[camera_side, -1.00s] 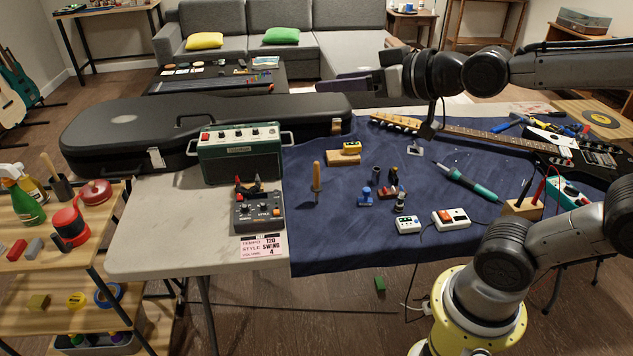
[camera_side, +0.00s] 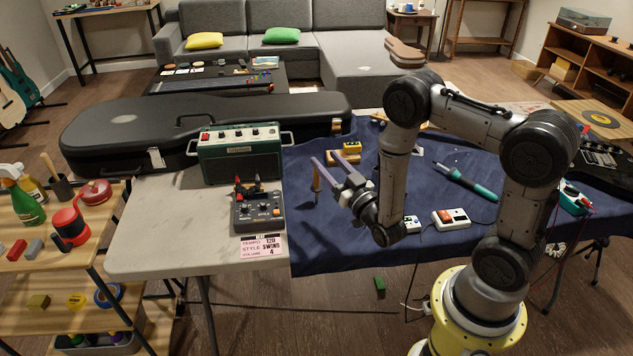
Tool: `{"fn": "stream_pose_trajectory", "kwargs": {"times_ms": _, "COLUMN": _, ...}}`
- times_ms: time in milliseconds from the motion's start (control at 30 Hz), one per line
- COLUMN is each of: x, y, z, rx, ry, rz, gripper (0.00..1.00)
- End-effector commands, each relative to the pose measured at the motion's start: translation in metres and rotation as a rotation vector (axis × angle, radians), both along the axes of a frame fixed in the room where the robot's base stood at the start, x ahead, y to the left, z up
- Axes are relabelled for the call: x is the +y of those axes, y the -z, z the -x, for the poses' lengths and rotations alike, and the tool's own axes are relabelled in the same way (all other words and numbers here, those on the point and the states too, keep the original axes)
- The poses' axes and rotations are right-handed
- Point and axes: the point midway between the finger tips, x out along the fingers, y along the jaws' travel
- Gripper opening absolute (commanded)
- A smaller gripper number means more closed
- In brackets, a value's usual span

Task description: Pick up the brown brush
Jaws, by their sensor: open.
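Nothing is seen held.
A black pedal (camera_side: 258,211) and a green amplifier (camera_side: 240,155) stand left of the brush. A yellow-topped wooden block (camera_side: 351,149) lies behind the fingers. A white box (camera_side: 451,219) and a teal soldering iron (camera_side: 472,184) lie to the right. My arm hides small parts on the cloth.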

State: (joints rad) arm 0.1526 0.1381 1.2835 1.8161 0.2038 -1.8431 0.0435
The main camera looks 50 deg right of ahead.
Motion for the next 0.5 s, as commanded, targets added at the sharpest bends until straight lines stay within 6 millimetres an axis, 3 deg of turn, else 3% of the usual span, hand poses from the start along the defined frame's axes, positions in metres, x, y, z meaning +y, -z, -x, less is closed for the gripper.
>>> {"fn": "stream_pose_trajectory", "kwargs": {"times_ms": 33, "x": -0.003, "y": 0.032, "z": 0.013, "rx": 0.071, "ry": 0.012, "rz": -0.011, "gripper": 0.57}}
{"fn": "stream_pose_trajectory", "kwargs": {"times_ms": 100, "x": -0.004, "y": 0.058, "z": 0.025, "rx": 0.132, "ry": 0.021, "rz": -0.022, "gripper": 0.57}}
{"fn": "stream_pose_trajectory", "kwargs": {"times_ms": 167, "x": -0.005, "y": 0.07, "z": 0.032, "rx": 0.165, "ry": 0.025, "rz": -0.028, "gripper": 0.57}}
{"fn": "stream_pose_trajectory", "kwargs": {"times_ms": 300, "x": -0.01, "y": 0.076, "z": 0.027, "rx": 0.179, "ry": 0.033, "rz": -0.032, "gripper": 0.57}}
{"fn": "stream_pose_trajectory", "kwargs": {"times_ms": 500, "x": -0.024, "y": 0.075, "z": -0.007, "rx": 0.177, "ry": 0.033, "rz": -0.031, "gripper": 0.57}}
